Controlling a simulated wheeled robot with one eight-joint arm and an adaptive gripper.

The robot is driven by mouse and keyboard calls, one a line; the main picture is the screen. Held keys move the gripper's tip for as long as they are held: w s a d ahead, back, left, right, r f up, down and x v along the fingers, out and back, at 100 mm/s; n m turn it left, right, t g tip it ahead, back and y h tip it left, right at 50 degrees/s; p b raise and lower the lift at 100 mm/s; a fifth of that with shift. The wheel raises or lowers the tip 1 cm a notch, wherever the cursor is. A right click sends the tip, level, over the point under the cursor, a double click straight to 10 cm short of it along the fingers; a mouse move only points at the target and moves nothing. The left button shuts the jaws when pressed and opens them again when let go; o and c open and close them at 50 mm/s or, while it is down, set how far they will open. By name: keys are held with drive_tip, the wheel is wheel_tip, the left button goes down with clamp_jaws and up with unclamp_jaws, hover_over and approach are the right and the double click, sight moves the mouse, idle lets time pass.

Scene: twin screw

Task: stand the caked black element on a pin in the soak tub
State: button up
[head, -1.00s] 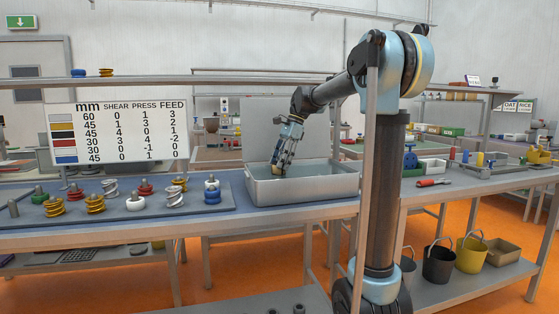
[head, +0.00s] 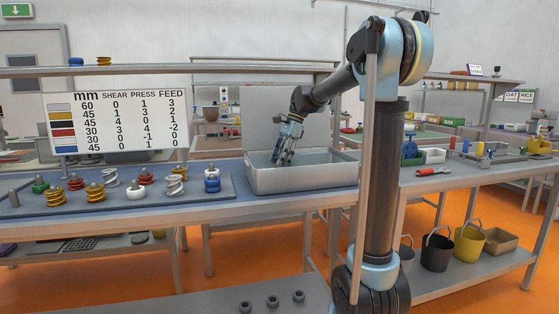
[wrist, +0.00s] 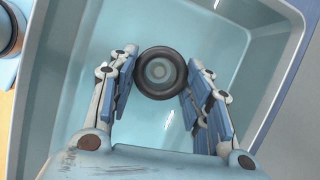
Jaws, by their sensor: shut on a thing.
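The black element (wrist: 160,53) is a dark ring seen from above in the wrist view. My gripper (wrist: 159,92) is shut on it, with one blue-padded finger at each side. A round grey shape shows through the ring's hole; I cannot tell whether it is a pin or whether the ring is around it. The soak tub (head: 300,181) is a pale grey box with a blue-green inside, and it also fills most of the wrist view (wrist: 95,45). In the head view my gripper (head: 281,160) reaches down into the tub, and the element cannot be made out there.
A blue tray (head: 120,206) with several coloured screw elements on posts lies left of the tub. A white chart (head: 118,122) stands behind it. A red-handled tool (head: 432,171) lies to the right. Buckets (head: 470,246) stand on the lower shelf at right.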

drive_tip(key=shift+f, duration=0.1)
idle(0.6)
drive_tip(key=shift+f, duration=1.3)
drive_tip(key=o, duration=1.4)
drive_tip(key=shift+c, duration=0.2)
drive_tip(key=v, duration=1.2)
drive_tip(key=shift+a, duration=0.1)
